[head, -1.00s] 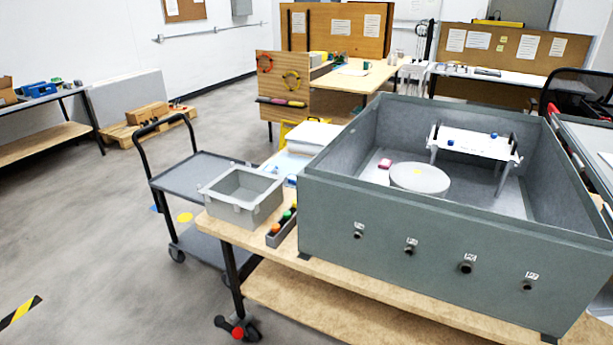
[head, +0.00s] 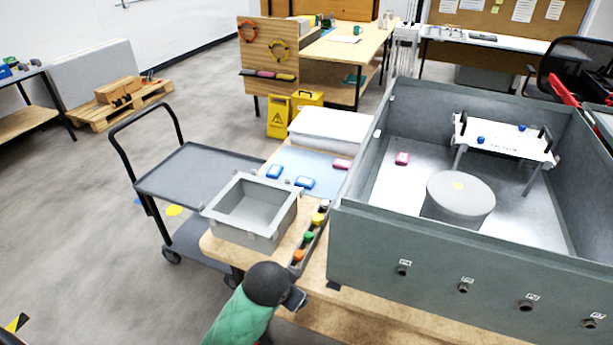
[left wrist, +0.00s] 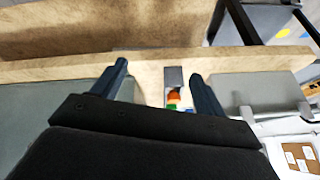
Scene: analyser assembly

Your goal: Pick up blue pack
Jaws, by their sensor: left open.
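Two blue packs lie on a light blue mat (head: 318,163) on the table: one at the left (head: 273,171) and one closer to me on the right (head: 305,183). My left gripper (head: 293,298) is low in the head view, at the table's front edge, nearer to me than the packs and apart from them. In the left wrist view, its two dark fingers (left wrist: 158,82) are spread with nothing between them; the table edge and part of a coloured strip show beyond. No blue pack shows clearly in the left wrist view. My right gripper is not in view.
A grey open bin (head: 222,229) and a narrow rack (head: 308,245) of coloured pieces stand between gripper and mat. The large grey enclosure (head: 430,250) is at the right, holding a round drum (head: 460,200). A pink pack (head: 342,164) lies on the mat; a white box (head: 331,131) is behind.

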